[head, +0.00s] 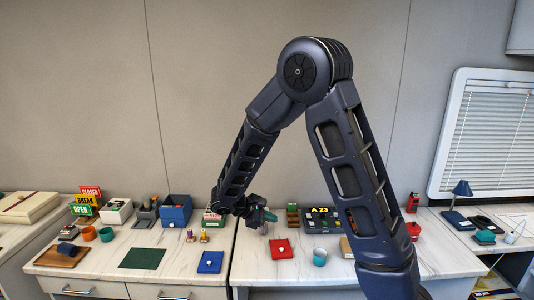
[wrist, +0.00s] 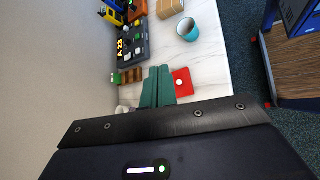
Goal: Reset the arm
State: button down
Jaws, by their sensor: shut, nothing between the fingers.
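My gripper (head: 268,216) is at the end of my folded arm, in front of the back of the marble-topped counter in the head view. Its teal fingers (wrist: 157,86) are shut together with nothing between them in the wrist view. In the wrist view the fingers appear beside a red tray with a white knob-like item (wrist: 182,82). The same red tray (head: 280,249) lies below and right of the gripper in the head view. I cannot tell the exact height of the fingers above the counter.
A teal cup (head: 320,257), a blue tray (head: 210,262), a dark green mat (head: 142,258) and a blue box (head: 176,209) are on the counters. A dark panel reading A 23 (head: 322,217) stands behind. A blue lamp (head: 460,192) is at the right. Counter fronts have free edges.

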jog(key=s+d+r+m+g+y, duration=0.2)
jog(key=s+d+r+m+y, duration=0.15)
jog(key=d+r, duration=0.4)
jog(key=s+d+r+m+g+y, duration=0.2)
jog(key=d+r+m, duration=0.3)
jog(key=d, duration=0.6)
jog(key=s+d+r+m+t+y, duration=0.3)
jog(key=s+d+r+m, duration=0.5)
jog(key=s, duration=0.4)
jog(key=shift+t+y, duration=0.4)
jog(key=shift+y, duration=0.25)
